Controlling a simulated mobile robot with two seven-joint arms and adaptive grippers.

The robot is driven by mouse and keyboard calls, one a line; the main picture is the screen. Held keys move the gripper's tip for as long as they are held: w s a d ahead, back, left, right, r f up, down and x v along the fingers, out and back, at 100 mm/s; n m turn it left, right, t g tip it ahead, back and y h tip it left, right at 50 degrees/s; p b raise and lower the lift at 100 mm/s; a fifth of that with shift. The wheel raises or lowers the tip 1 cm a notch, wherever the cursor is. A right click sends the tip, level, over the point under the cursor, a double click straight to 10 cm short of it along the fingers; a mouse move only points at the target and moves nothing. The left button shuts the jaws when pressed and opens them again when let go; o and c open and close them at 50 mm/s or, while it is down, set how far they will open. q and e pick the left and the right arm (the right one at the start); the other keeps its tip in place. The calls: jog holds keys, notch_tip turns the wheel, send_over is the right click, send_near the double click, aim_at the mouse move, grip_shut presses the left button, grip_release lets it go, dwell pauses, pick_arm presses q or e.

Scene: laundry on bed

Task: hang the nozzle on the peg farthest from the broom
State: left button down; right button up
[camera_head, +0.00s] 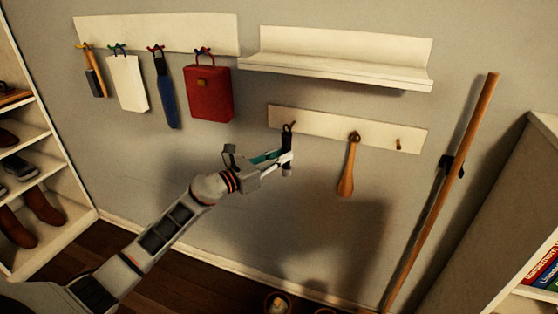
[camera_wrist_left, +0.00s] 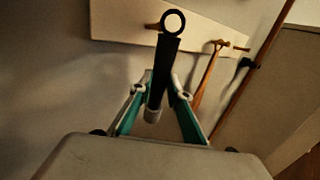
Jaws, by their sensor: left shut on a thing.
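The nozzle (camera_head: 288,140) is a dark tube with a ring at its top and a pale lower end. My left gripper (camera_head: 285,160) is shut on it and holds it upright at the left end of the lower peg rail (camera_head: 318,127). In the left wrist view, the nozzle (camera_wrist_left: 165,62) stands between the green fingers, its ring beside the left peg (camera_wrist_left: 152,26). I cannot tell whether the ring is around that peg. The broom (camera_head: 440,190) leans on the wall at the right, its lower end out of view. My right gripper is not in view.
A wooden shoehorn-like tool (camera_head: 347,172) hangs on the middle peg; the right peg (camera_head: 398,144) is bare. A shelf (camera_head: 340,68) is above the rail. A red bag (camera_head: 208,93) and other items hang on the upper rail (camera_head: 175,32). Shelving units stand at both sides.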

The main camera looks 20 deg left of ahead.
pick_arm(q)
jog(key=shift+w+f+b, duration=0.15)
jog(key=shift+w+b, duration=0.25)
jog(key=shift+w, duration=0.35)
jog(key=shift+w+b, duration=0.6)
jog(key=shift+w, duration=0.65)
jog(key=shift+w+b, duration=0.45)
jog(key=shift+w, duration=0.05)
jog(key=shift+w+f, duration=0.15)
jog(key=shift+f, duration=0.1)
jog(key=c, duration=1.9)
grip_release()
jog(key=shift+o, duration=0.3)
jog(key=shift+d+f, duration=0.1)
jog(key=shift+f, duration=0.1)
